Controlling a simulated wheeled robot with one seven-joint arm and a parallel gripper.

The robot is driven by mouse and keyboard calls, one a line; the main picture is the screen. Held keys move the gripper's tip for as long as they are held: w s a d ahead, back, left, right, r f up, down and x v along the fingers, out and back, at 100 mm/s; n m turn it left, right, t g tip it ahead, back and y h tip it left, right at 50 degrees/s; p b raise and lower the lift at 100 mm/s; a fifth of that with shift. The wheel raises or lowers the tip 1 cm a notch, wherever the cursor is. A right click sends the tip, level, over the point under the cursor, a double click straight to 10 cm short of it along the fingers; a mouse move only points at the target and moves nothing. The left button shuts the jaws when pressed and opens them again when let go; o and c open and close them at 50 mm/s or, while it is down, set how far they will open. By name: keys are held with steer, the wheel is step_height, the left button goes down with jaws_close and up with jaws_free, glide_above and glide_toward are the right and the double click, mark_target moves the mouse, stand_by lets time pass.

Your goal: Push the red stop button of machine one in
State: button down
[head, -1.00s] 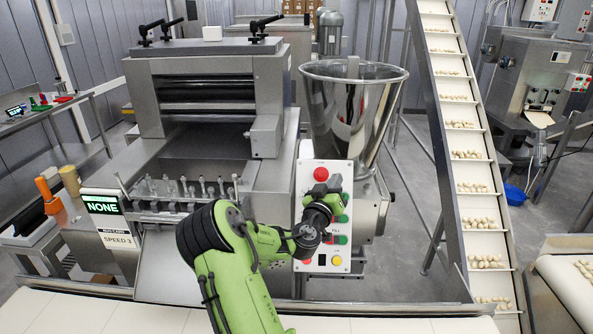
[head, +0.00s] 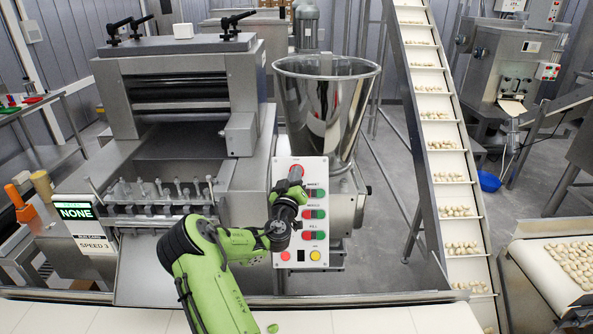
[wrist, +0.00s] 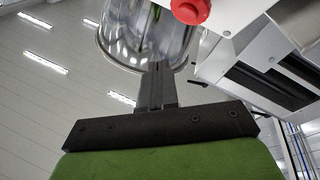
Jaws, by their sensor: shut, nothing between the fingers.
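The red stop button (head: 295,169) sits at the top of the white control panel (head: 282,240) on the front of the machine. My gripper (head: 295,184) is raised in front of the panel, just below the button, and hides part of its lower edge. In the wrist view the red button (wrist: 190,9) is a round knob at the top edge. My gripper's shut, empty fingers (wrist: 158,66) point up to the left of it and below it. I cannot tell whether they touch the button.
Red and green button pairs (head: 314,214) line the panel below. A steel hopper (head: 325,115) stands behind it. A display reading NONE (head: 75,212) is at the left. An inclined conveyor (head: 440,145) rises at the right.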

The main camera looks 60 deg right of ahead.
steer(key=d, duration=0.1)
steer(key=w+d+f, duration=0.2)
steer(key=shift+d+f, duration=0.25)
steer(key=shift+d, duration=0.05)
steer(key=shift+b, duration=0.3)
stand_by(1.5)
steer(key=shift+d+f+b, duration=0.2)
steer(key=shift+d+b, duration=0.1)
steer(key=shift+w+d+f+b, duration=0.25)
steer(key=shift+d+b, duration=0.1)
stand_by(0.9)
steer(key=shift+a, duration=0.1)
steer(key=shift+s+a+r, duration=0.35)
steer(key=shift+a+r, duration=0.1)
steer(key=shift+a, duration=0.15)
steer(key=shift+s+a+r+b, duration=0.3)
steer(key=shift+a+r, duration=0.15)
steer(key=shift+a, duration=0.2)
steer(key=shift+s+a+r+b, duration=0.25)
steer(key=shift+s+a+r, duration=0.15)
steer(key=shift+a, duration=0.2)
steer(key=shift+s+a+r+b, duration=0.25)
steer(key=shift+a+r, duration=0.25)
steer(key=shift+a, duration=0.15)
